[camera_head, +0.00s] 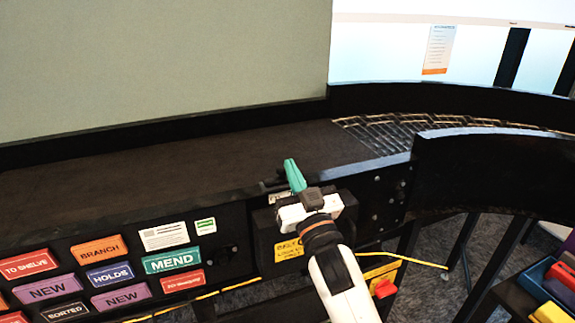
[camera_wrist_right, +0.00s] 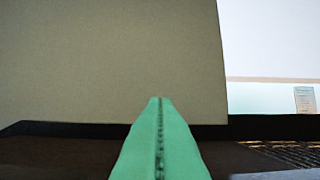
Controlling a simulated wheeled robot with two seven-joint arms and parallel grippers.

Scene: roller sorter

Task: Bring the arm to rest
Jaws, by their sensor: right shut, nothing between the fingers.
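My right arm comes up from the bottom of the head view, with a white link and a dark wrist. My right gripper (camera_head: 291,162) has green fingers and stands at the front edge of the dark conveyor bed (camera_head: 190,165). The fingers point up and away, over the edge. In the right wrist view the two green fingers (camera_wrist_right: 160,100) meet along a thin seam, so the gripper is shut and empty. I cannot tell whether it touches the rail below it. My left gripper is not in view.
The conveyor's front panel carries colored labels such as MEND (camera_head: 172,260). A wire roller curve (camera_head: 385,130) runs off to the right behind a black guard (camera_head: 485,165). A yellow cord (camera_head: 415,262) hangs below. Colored items (camera_head: 560,285) fill the lower right corner. The conveyor bed is bare.

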